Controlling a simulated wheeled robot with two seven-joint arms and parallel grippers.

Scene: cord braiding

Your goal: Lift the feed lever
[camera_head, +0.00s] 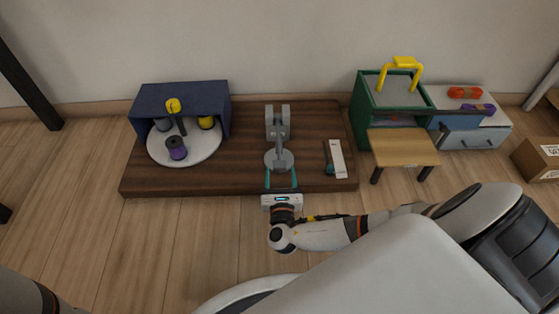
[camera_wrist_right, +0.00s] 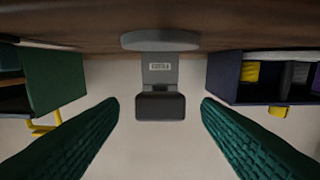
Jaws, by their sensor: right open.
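A grey device that appears to be the feed lever mechanism (camera_head: 278,122) stands on the dark wooden board, with two upright posts, an arm between them and a round grey disc (camera_head: 279,160) at its near end. In the right wrist view the disc (camera_wrist_right: 160,41) and a labelled grey bracket (camera_wrist_right: 160,70) with a dark block show. My right gripper (camera_head: 281,181) is at the board's front edge, just in front of the disc. Its teal fingers are apart, with nothing held between them. Whether they touch the disc cannot be told. My left gripper is out of view.
On the board (camera_head: 240,180), a blue open box (camera_head: 180,95) with a white turntable (camera_head: 200,150) and spools stands left. A white-and-dark strip (camera_head: 338,158) lies right. Beyond are a green box (camera_head: 363,115), a small wooden table (camera_head: 403,147) and a drawer unit (camera_head: 470,138).

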